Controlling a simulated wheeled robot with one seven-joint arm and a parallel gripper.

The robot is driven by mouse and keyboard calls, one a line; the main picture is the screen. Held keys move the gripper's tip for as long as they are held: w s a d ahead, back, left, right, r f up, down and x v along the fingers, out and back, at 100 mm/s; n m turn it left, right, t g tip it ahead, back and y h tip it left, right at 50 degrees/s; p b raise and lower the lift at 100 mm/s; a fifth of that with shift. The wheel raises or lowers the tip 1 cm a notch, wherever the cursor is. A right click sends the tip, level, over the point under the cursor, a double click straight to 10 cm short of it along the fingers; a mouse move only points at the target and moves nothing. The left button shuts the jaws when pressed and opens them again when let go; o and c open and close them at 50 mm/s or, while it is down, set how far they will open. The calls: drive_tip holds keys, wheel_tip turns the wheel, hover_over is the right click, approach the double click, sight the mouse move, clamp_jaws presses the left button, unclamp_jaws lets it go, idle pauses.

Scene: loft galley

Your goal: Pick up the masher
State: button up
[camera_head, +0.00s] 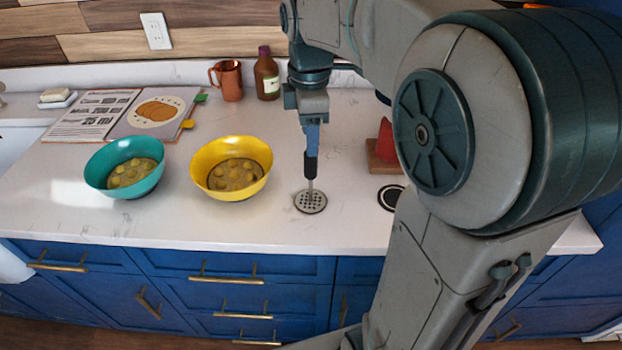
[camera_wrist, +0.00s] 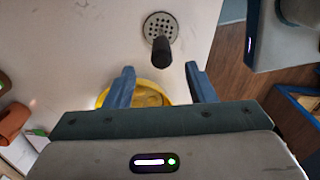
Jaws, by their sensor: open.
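The masher stands upright on the white counter, with its round perforated metal head (camera_head: 311,202) down and its black handle (camera_head: 311,168) up. In the wrist view the handle (camera_wrist: 161,52) points toward the camera, above the perforated head (camera_wrist: 159,26). My gripper (camera_head: 312,128) is over the masher, pointing down, close to the handle's top. In the wrist view my gripper (camera_wrist: 161,76) is open and empty; the handle lines up with the gap, just beyond the fingertips. I cannot tell whether a finger touches it.
A yellow bowl (camera_head: 231,190) stands just left of the masher, a teal bowl (camera_head: 123,190) further left. Behind are an open book (camera_head: 95,113), a copper mug (camera_head: 231,82) and a brown bottle (camera_head: 266,76). A red item (camera_head: 386,140) and a dark-ringed disc (camera_head: 390,197) are right, partly hidden by my arm.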

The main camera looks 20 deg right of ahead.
sight(311, 160)
drive_tip(key=shift+s+f, duration=0.15)
drive_tip(key=shift+f, duration=3.4)
drive_tip(key=c, duration=1.1)
